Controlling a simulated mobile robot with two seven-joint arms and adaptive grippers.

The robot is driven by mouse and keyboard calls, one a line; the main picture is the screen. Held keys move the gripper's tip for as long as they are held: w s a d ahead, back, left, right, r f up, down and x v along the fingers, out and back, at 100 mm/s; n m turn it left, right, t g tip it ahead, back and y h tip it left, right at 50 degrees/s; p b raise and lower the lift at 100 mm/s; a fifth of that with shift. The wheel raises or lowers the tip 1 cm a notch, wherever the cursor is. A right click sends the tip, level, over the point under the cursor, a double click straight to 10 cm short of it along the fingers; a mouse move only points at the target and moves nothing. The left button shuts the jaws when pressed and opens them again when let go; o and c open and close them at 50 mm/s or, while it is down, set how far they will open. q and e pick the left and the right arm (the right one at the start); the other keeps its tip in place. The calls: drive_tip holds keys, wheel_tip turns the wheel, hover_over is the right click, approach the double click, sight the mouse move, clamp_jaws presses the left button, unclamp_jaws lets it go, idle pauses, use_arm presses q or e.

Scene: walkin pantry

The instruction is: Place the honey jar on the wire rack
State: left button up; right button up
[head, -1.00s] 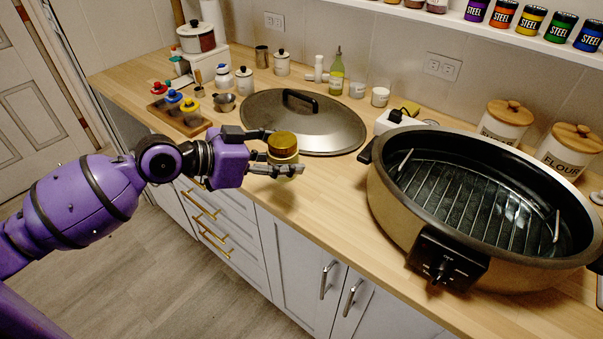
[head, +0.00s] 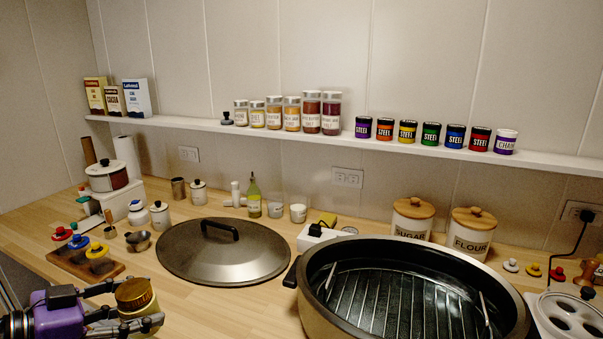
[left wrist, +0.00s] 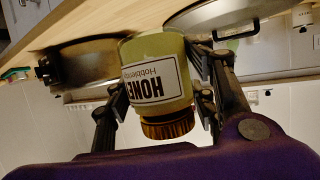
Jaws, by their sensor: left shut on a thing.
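The honey jar (head: 135,297) has a gold-brown lid and shows at the lower left of the head view. My left gripper (head: 142,320) is shut on it, with a finger on each side. In the left wrist view the jar (left wrist: 157,75) appears inverted, its HONEY label facing the camera, between the fingers (left wrist: 158,105). The wire rack (head: 395,305) lies inside the large black-lined, gold roaster (head: 312,312) at the lower right of the head view. The jar is left of the roaster and apart from it. My right gripper is not in view.
A large domed lid (head: 195,262) lies on the counter between jar and roaster. A wooden tray with coloured-topped items (head: 75,262) stands behind the gripper. Sugar (head: 411,222) and flour (head: 470,236) canisters stand behind the roaster. A wall shelf (head: 300,134) holds spices and tins.

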use_arm(q)
wheel_tip(320, 180, down, 7)
drive_tip(key=s+n+t+y+p, duration=0.1)
drive_tip(key=n+t+y, duration=0.1)
drive_tip(key=n, duration=0.1)
drive_tip(key=d+r+n+t+y+p, duration=0.1)
drive_tip(key=d+r+n+y+p, duration=0.3)
drive_tip(key=d+r, duration=0.6)
drive_tip(key=d+n+y, duration=0.1)
drive_tip(key=d+y, duration=0.1)
drive_tip(key=d, duration=0.1)
drive_tip(key=shift+w+d+r+y, duration=0.15)
drive_tip(key=shift+w+r+y, duration=0.05)
drive_tip(key=shift+r+y, duration=0.2)
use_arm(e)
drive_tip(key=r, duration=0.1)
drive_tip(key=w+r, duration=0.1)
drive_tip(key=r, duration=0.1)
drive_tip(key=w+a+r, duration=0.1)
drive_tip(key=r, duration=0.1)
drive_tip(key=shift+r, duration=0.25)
